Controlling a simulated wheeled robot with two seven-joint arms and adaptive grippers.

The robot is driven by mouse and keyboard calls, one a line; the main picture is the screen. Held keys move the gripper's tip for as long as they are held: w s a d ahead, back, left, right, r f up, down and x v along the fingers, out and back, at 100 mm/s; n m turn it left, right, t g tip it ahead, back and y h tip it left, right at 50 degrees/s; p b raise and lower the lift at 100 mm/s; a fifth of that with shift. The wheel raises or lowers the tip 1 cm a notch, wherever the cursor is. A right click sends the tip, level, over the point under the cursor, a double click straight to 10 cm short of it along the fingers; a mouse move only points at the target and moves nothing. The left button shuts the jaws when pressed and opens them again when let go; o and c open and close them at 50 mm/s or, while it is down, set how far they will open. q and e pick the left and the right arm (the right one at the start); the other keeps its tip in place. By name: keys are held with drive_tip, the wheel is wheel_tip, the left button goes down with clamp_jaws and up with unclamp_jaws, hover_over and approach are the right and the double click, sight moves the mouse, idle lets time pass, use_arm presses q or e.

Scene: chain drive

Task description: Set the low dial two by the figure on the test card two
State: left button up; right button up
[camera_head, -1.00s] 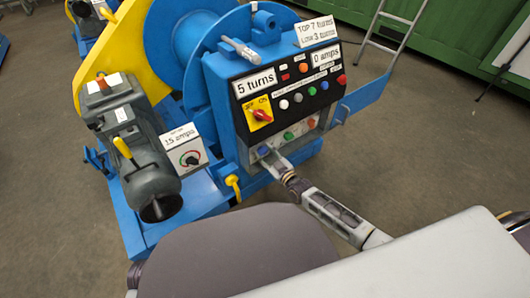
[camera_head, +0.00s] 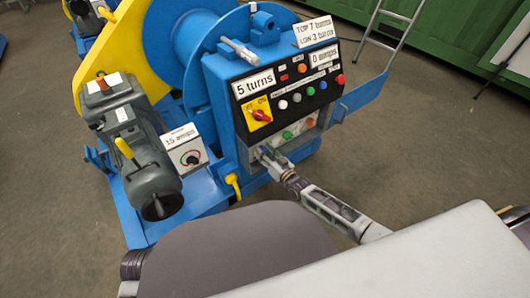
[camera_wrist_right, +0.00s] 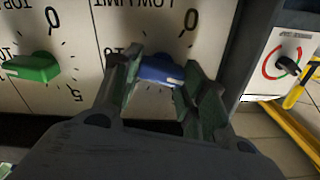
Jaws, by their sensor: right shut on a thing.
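The low dial is a blue knob (camera_wrist_right: 160,70) under the LOW LIMIT lettering in the right wrist view, with a pale mark toward its right end. My right gripper (camera_wrist_right: 155,85) has its fingers on both sides of the knob and is shut on it. In the head view the gripper (camera_head: 265,152) is at the lower left of the blue control box (camera_head: 226,108) and hides the knob. The card (camera_head: 316,32) on top reads TOP 7 turns, LOW 3 turns. My left gripper is not in view.
A green TOP LIMIT dial (camera_wrist_right: 32,68) sits beside the blue one. The panel shows 5 turns (camera_head: 254,83) and 0 amps (camera_head: 310,60). A yellow switch plate (camera_head: 257,112) with a red knob is above. A 15 amps box (camera_head: 184,150) stands at the left.

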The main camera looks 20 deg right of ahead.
idle(0.4)
drive_tip(key=o, duration=1)
drive_tip(key=shift+o, duration=0.2)
drive_tip(key=shift+s+d, duration=0.1)
drive_tip(key=v, duration=1.1)
drive_tip(key=shift+s, duration=0.4)
drive_tip(key=shift+d, duration=0.1)
